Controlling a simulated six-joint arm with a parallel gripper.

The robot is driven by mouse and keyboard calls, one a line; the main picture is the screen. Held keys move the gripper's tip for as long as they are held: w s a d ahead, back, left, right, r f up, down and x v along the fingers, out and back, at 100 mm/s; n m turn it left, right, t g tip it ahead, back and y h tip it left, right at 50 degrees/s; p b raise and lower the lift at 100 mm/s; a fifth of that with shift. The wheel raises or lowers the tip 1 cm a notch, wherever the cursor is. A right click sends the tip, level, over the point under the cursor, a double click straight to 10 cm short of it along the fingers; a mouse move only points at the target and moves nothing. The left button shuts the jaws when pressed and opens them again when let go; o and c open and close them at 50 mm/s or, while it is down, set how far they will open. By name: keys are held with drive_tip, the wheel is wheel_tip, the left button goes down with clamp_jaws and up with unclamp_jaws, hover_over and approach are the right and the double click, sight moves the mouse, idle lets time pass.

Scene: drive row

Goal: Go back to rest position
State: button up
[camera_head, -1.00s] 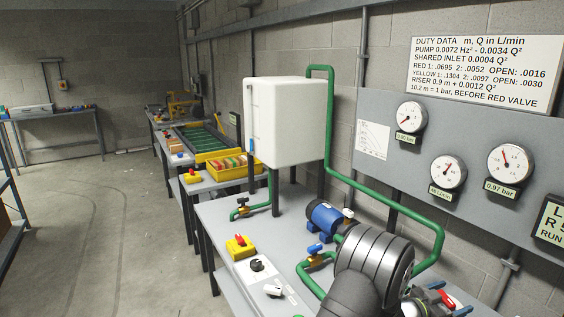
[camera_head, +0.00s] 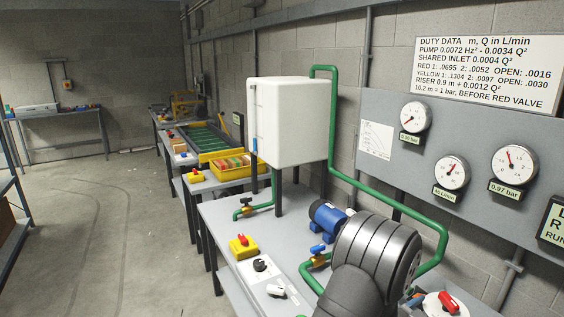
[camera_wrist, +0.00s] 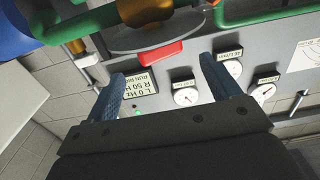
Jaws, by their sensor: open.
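My gripper (camera_wrist: 163,70) is open in the wrist view, with nothing between its two blue-grey fingers. A red valve handle (camera_wrist: 145,55) on a pale round disc (camera_wrist: 165,37) lies just beyond the fingertips, apart from them. In the head view, the red handle (camera_head: 448,304) and its white disc (camera_head: 432,306) show at the bottom right. My dark arm covers the bench left of them, and only a blue bit of my gripper (camera_head: 413,299) shows beside the disc. The rest of my gripper is hidden behind my arm.
Green pipe (camera_head: 375,195) runs close around my arm from the white tank (camera_head: 288,122). A blue pump (camera_head: 327,215) and a blue-handled valve (camera_head: 317,251) stand to its left. The gauge panel (camera_head: 460,140) is behind. Open floor (camera_head: 100,230) lies left of the bench.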

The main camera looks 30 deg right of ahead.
sight(454, 300)
drive_tip(key=w+a+f+n+t+y, duration=0.1)
drive_tip(key=w+a, duration=0.2)
drive_tip(key=a, duration=0.3)
drive_tip(key=shift+w+a+f, duration=0.2)
drive_tip(key=shift+w+a, duration=0.1)
drive_tip(key=shift+a, duration=0.1)
idle(2.7)
drive_tip(key=s+d+m+g, duration=0.1)
drive_tip(key=d+g, duration=0.1)
drive_tip(key=d, duration=0.3)
drive_tip(key=s+d+r+m+g, duration=0.1)
drive_tip(key=d+m+g, duration=0.1)
drive_tip(key=d, duration=0.3)
drive_tip(key=s+d+m+g, duration=0.2)
drive_tip(key=d+g, duration=0.1)
drive_tip(key=d, duration=0.3)
drive_tip(key=shift+s+r, duration=0.1)
drive_tip(key=shift+r, duration=0.1)
